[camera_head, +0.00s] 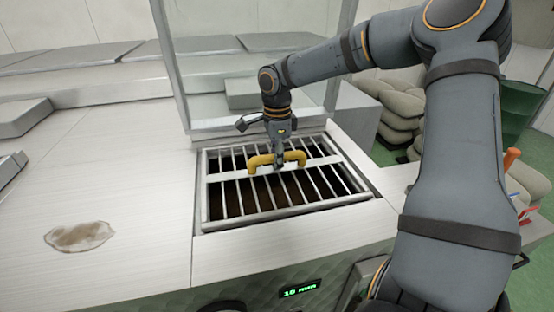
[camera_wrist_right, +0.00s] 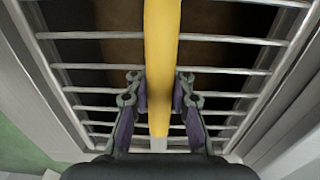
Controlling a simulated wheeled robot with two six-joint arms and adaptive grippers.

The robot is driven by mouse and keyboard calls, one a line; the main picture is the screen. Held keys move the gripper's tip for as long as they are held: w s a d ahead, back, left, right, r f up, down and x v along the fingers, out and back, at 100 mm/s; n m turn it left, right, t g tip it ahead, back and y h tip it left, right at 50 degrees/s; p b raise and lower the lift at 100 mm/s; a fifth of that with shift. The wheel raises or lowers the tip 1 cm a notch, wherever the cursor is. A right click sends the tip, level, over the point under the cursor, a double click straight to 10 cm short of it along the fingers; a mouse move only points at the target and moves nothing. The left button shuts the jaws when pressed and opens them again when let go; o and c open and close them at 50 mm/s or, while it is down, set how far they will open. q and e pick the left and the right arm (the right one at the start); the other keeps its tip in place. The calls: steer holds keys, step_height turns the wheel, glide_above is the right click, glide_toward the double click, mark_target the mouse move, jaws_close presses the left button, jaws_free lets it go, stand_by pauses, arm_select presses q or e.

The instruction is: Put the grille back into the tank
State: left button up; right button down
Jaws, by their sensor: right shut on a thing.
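The grille (camera_head: 325,186) is a rectangular metal frame with several bars and a yellow handle (camera_head: 262,160) across its middle. It lies over the square opening of the tank (camera_head: 212,228) in the counter and looks roughly level with the rim; I cannot tell if it is fully seated. My right gripper (camera_head: 279,166) comes from above and is shut on the yellow handle. In the right wrist view the handle (camera_wrist_right: 162,60) runs between the two fingers (camera_wrist_right: 158,105), with the bars below. Dark brown contents show between the bars. My left gripper is not in view.
A clear upright panel (camera_head: 250,60) stands behind the opening. A brownish stain (camera_head: 80,236) lies on the pale counter at left. A green display (camera_head: 300,290) is on the front face. Sacks (camera_head: 400,115) and a green drum (camera_head: 522,105) stand at right.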

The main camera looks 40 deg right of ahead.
steer(key=c, duration=1.1)
jaws_free()
steer(key=shift+r, duration=0.1)
steer(key=shift+c, duration=0.2)
steer(key=shift+o, duration=0.2)
steer(key=shift+s, duration=0.15)
step_height(320, 180, up, 8)
steer(key=shift+a+f, duration=0.1)
steer(key=shift+f, duration=0.1)
steer(key=shift+f, duration=0.1)
